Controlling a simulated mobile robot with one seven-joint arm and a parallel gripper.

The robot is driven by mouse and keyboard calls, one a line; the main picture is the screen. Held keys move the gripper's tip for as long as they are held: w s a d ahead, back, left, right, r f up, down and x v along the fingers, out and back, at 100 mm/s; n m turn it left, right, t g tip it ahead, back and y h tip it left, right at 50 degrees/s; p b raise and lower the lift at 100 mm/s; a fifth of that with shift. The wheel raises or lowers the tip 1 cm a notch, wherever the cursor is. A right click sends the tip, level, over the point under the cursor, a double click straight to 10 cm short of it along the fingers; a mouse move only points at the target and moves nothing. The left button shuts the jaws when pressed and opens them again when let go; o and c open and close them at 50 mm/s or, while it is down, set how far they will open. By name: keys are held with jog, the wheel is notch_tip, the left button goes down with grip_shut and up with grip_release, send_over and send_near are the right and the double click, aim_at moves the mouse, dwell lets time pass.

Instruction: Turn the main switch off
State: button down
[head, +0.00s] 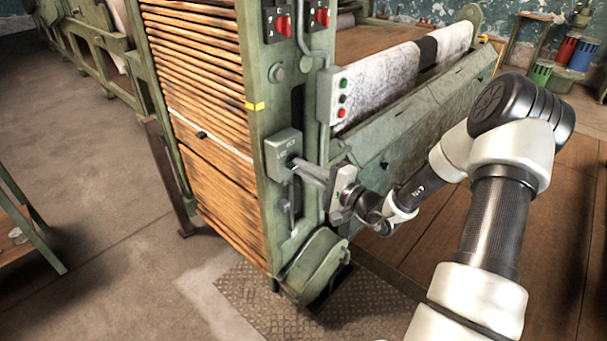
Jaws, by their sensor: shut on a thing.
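A grey-green switch box (283,155), which I take to be the main switch, is fixed to the front of the machine's green upright post in the head view. My gripper (297,164) reaches it from the right, with its fingers pointing left at the box's front. The gripper is shut on the switch's handle, which the fingers mostly hide. The handle's exact angle and any on or off marks cannot be read.
Two red rotary knobs on black plates (277,24) (322,17) sit higher on the machine. A push-button box (339,95) with green and red buttons is just above my wrist. A rounded green guard (315,268) lies below. Open floor (120,200) is at left.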

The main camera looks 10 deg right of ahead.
jog(key=shift+f+n+b, duration=0.1)
jog(key=shift+n+b, duration=0.6)
jog(key=shift+n, duration=0.2)
jog(key=c, duration=1.8)
grip_release()
jog(key=p+v, duration=0.1)
jog(key=v, duration=1.6)
jog(key=shift+s+d+p, duration=0.15)
jog(key=shift+p, duration=0.2)
